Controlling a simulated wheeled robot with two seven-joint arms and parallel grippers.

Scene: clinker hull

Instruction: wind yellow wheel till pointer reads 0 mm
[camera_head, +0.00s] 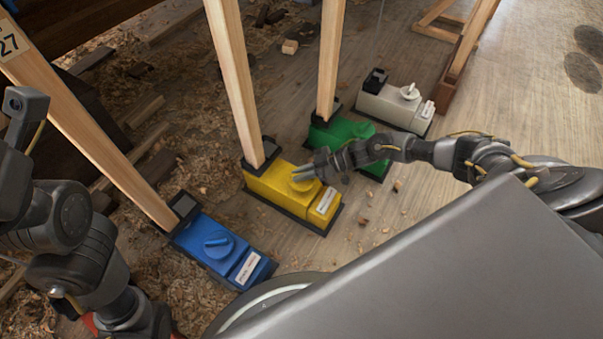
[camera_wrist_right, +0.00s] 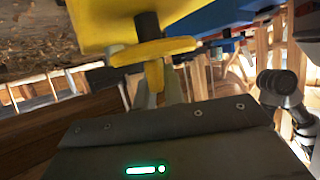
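The yellow box (camera_head: 275,188) stands on the floor in the head view, with a wooden prop rising from its far end. Its yellow wheel (camera_head: 301,185) is on top, partly covered by my right gripper (camera_head: 308,173). In the right wrist view the wheel (camera_wrist_right: 150,52) is a disc on a dark shaft, with a yellow fin (camera_wrist_right: 155,75) pointing at the gripper. The right fingers (camera_wrist_right: 158,92) lie on both sides of this fin and appear shut on it. A pale label (camera_head: 326,201) is on the box's near end; no pointer reading is legible. My left gripper's fingers do not show.
A blue box (camera_head: 218,243) stands to the near left, a green box (camera_head: 341,133) beyond the yellow one, and a white box (camera_head: 395,103) farther off.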

